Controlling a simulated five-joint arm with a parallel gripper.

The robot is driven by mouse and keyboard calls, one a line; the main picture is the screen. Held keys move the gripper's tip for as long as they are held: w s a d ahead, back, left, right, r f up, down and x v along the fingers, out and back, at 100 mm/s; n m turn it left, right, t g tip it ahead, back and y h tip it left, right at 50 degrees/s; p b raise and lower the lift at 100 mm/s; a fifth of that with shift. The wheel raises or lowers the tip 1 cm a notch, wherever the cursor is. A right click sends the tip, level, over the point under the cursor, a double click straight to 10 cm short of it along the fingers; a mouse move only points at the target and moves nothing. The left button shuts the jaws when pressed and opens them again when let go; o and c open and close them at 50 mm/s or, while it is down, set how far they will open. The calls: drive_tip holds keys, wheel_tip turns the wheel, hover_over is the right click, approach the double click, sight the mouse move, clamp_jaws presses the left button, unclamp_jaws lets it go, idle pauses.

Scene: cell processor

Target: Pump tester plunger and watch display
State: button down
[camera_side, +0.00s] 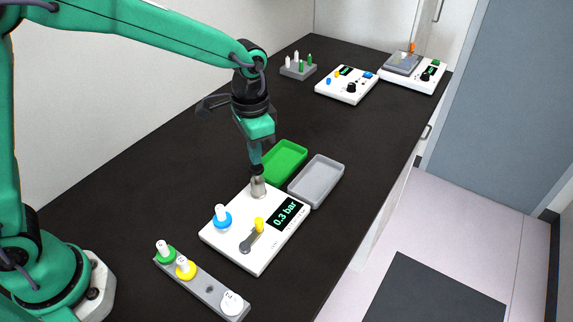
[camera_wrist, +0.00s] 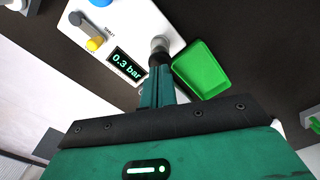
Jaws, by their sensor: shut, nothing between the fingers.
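The tester is a white box (camera_side: 237,256) on the black bench, with a dark display (camera_side: 287,213) reading "0.3 bar" in green. The display also reads 0.3 bar in the wrist view (camera_wrist: 126,66). The plunger is a grey metal cylinder (camera_side: 258,187) at the tester's far corner. It also shows in the wrist view (camera_wrist: 159,43). My gripper (camera_side: 256,170) is shut with nothing between its fingers, pointing down at the plunger's top. The fingertips (camera_wrist: 158,60) seem to touch the plunger; the exact contact is hidden. A blue-collared white fitting (camera_side: 222,215) and a grey lever with yellow knob (camera_side: 257,229) sit on the tester.
Green (camera_side: 285,160) and grey (camera_side: 316,180) trays stand just behind the tester. A grey rack (camera_side: 206,287) with green, yellow and white capped parts lies in front. Two white devices (camera_side: 346,85) (camera_side: 412,75) and a small vial rack (camera_side: 298,69) stand far back. The middle left bench is clear.

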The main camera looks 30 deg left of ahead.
sight(256, 167)
drive_tip(key=shift+f, duration=0.15)
drive_tip(key=shift+f, duration=0.65)
drive_tip(key=shift+f, duration=1.3)
drive_tip(key=shift+r, duration=0.1)
drive_tip(key=shift+r, duration=2)
drive_tip(key=shift+f, duration=0.2)
drive_tip(key=shift+f, duration=0.65)
drive_tip(key=shift+f, duration=1.1)
drive_tip(key=shift+r, duration=1.95)
